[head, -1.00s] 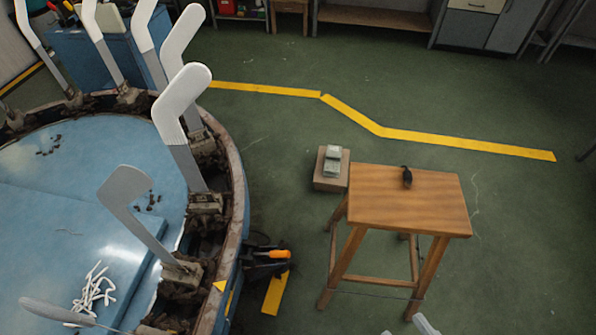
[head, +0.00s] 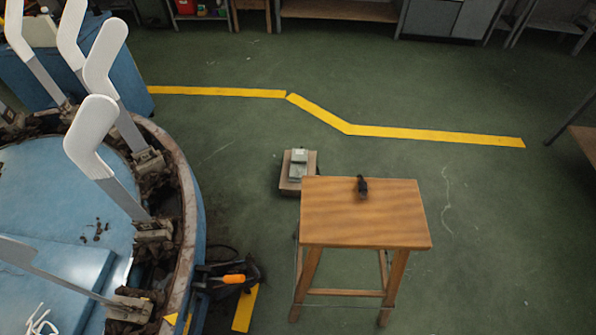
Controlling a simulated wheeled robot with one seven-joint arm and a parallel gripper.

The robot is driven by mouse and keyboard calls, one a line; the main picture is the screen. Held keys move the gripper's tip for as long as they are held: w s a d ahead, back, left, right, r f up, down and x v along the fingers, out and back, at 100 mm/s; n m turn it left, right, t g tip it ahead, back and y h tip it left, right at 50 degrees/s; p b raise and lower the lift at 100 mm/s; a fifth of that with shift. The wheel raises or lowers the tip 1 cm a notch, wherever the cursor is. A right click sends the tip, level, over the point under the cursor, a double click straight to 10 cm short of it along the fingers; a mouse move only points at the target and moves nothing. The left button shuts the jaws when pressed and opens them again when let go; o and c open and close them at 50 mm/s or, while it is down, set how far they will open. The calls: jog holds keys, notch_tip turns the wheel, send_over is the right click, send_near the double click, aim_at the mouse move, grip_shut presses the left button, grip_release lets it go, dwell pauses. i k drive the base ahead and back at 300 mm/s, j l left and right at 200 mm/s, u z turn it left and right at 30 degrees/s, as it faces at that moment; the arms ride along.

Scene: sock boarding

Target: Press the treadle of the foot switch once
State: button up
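A small pale grey-green unit (head: 298,163) sits on a low brown block (head: 290,187) on the floor, just behind the stool's back left corner; it looks like the foot switch. Its treadle is too small to make out, and the stool top hides part of the block's front right. My gripper is not in view.
A wooden stool (head: 365,228) with a small black object (head: 362,187) on it stands in front of the unit. The round blue machine (head: 198,215) with upright white forms (head: 90,138) fills the left. A black part with an orange handle (head: 233,279) is at its edge. Floor behind the unit is open.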

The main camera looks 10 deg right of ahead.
aim_at(297, 170)
jog(key=z, duration=1.05)
jog(key=i+l+z, duration=0.1)
jog(key=l, duration=0.25)
jog(key=l+z, duration=0.1)
jog(key=l, duration=0.25)
jog(key=i+l, duration=0.25)
jog(key=l, duration=0.15)
jog(key=i+l, duration=0.25)
jog(key=l, duration=0.15)
jog(key=i+l+z, duration=0.1)
jog(key=i+l, duration=0.15)
jog(key=l, duration=0.15)
jog(key=i+u, duration=0.35)
jog(key=i, duration=0.15)
jog(key=i+l+u, duration=0.35)
jog(key=i, duration=0.15)
jog(key=i+u, duration=0.15)
jog(key=i, duration=1.7)
jog(key=i+u, duration=0.35)
jog(key=i, duration=0.15)
jog(key=i+l+u, duration=0.3)
jog(key=i, duration=0.2)
